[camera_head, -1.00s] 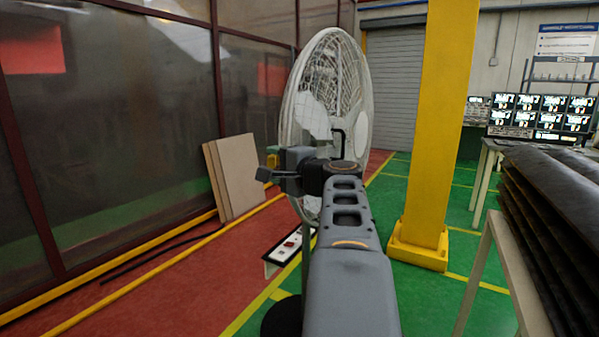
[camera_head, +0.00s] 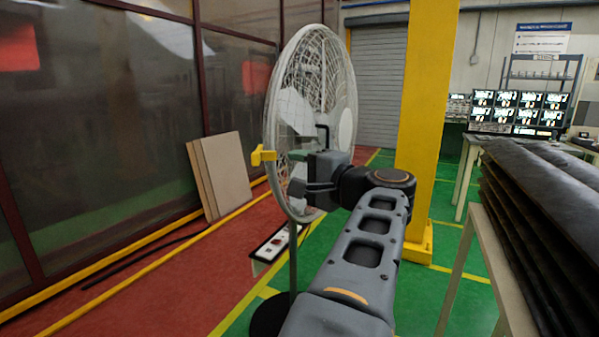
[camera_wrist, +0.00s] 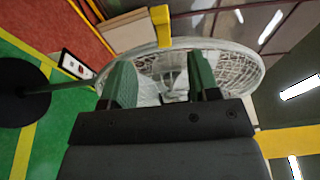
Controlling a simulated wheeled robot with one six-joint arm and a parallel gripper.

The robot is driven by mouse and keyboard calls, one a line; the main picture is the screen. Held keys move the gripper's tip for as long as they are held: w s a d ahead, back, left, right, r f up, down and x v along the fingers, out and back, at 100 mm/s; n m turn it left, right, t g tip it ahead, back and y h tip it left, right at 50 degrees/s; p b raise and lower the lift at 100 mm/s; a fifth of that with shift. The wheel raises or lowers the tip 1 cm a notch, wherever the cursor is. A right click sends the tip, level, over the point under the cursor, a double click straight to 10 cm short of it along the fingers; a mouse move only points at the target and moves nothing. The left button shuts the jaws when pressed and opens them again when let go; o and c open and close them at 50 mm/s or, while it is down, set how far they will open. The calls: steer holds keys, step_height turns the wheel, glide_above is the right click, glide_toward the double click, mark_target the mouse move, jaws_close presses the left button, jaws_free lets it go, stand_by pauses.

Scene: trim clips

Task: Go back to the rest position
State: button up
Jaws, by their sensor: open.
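My gripper (camera_head: 292,172) is at the end of my raised arm, in front of the large fan in the head view. In the wrist view its two green fingers (camera_wrist: 160,82) stand apart, with nothing held between them. The fan's white wire cage fills the view beyond the fingertips.
A yellow pillar (camera_head: 425,120) stands right of my arm. A table with stacked dark panels (camera_head: 545,215) is at the right. Boards (camera_head: 220,175) lean on the left wall.

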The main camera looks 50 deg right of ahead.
stand_by(0.4)
steer(key=w+a+f+n+g+y+p, duration=0.2)
steer(key=w+a+f+n+g+p, duration=0.15)
steer(key=a+p, duration=0.2)
steer(key=w+a+f+n+g+y+p, duration=0.2)
steer(key=a+f+n+g+p, duration=0.15)
steer(key=a, duration=0.35)
steer(key=s+a+f+n+g+h+p, duration=0.2)
steer(key=a+f+n+g+p, duration=0.1)
steer(key=a+n+p, duration=0.2)
steer(key=s+a+f+n+g+h+p, duration=0.2)
steer(key=s+a+f+n+g+p, duration=0.1)
steer(key=a+n+g+p, duration=0.1)
steer(key=shift+s+a+f+n+p, duration=0.25)
steer(key=shift+a+n+p, duration=0.45)
steer(key=shift+a+n, duration=0.45)
steer(key=shift+c, duration=1.2)
steer(key=shift+d, duration=0.15)
